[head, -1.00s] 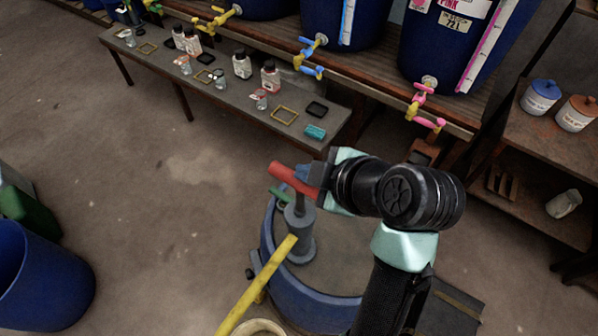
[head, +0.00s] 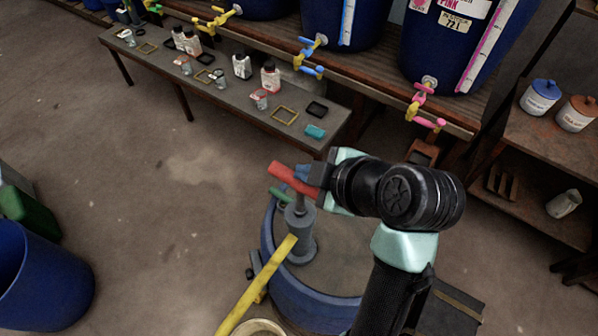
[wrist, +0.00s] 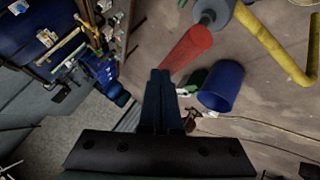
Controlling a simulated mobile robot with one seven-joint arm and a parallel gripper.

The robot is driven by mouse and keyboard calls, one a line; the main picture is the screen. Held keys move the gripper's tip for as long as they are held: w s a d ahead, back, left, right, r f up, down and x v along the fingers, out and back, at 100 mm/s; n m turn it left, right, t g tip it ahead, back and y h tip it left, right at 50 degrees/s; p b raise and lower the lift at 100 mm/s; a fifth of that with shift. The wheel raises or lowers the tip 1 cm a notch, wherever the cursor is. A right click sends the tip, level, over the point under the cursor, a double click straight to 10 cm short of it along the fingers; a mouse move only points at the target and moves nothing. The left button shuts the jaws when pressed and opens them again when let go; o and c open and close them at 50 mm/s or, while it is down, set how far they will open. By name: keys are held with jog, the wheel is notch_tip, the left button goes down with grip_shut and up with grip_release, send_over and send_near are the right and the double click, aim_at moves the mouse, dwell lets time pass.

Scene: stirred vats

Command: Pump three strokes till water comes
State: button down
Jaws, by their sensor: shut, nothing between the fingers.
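The hand pump (head: 300,232) stands upright on the lid of a blue drum (head: 310,300). Its red handle (head: 288,179) is at the top, and a yellow spout (head: 262,282) slopes down toward the lower left. No water shows at the visible part of the spout. My gripper (head: 303,173) is at the right end of the red handle, its blue fingers shut and empty. In the wrist view the fingertips (wrist: 160,74) meet beside the end of the red handle (wrist: 187,49). I cannot tell whether they touch it. A pale container rim (head: 258,327) shows below the spout.
A low bench (head: 235,98) with bottles and small trays stands at the back left. Blue vats (head: 455,45) with coloured taps stand behind. A shelf (head: 545,140) with jars is at right. A blue bin (head: 45,280) stands at lower left. The floor between is clear.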

jog(key=shift+f, duration=0.15)
jog(key=shift+f+b, duration=0.35)
jog(key=shift+b, duration=0.05)
jog(key=shift+s+f+b, duration=0.1)
jog(key=shift+f+b, duration=2.4)
jog(key=shift+f, duration=0.75)
dwell(2.3)
jog(key=shift+r, duration=0.15)
jog(key=shift+r+p, duration=2.95)
jog(key=shift+r, duration=0.6)
